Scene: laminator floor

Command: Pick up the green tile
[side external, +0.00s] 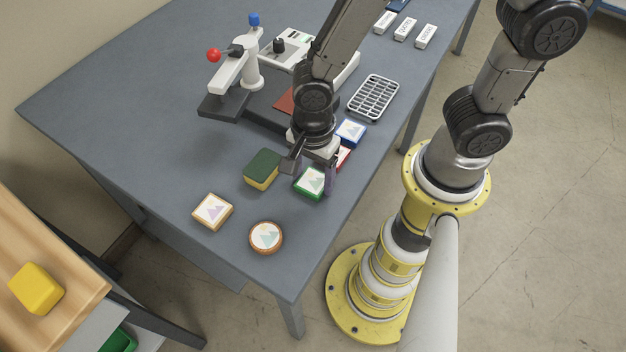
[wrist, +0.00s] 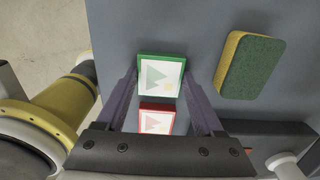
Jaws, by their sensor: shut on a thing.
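The green tile (side external: 309,183) is a square with a green border and a pale face with a mountain-like print. In the wrist view the green tile (wrist: 160,76) lies between the fingertips of my gripper (wrist: 160,82), which is shut on it. In the side view my gripper (side external: 312,176) points down, its fingers on either side of the tile. The tile is at or close to the table top; I cannot tell whether it is lifted. A red-bordered tile (wrist: 156,120) lies right beside it, partly hidden by my gripper in the side view.
A green and yellow sponge (side external: 262,169) lies left of the gripper. A blue-bordered tile (side external: 350,132) is behind, a wooden square tile (side external: 212,211) and a round one (side external: 266,237) in front. A metal rack (side external: 373,98) and a press with a red knob (side external: 214,56) stand farther back.

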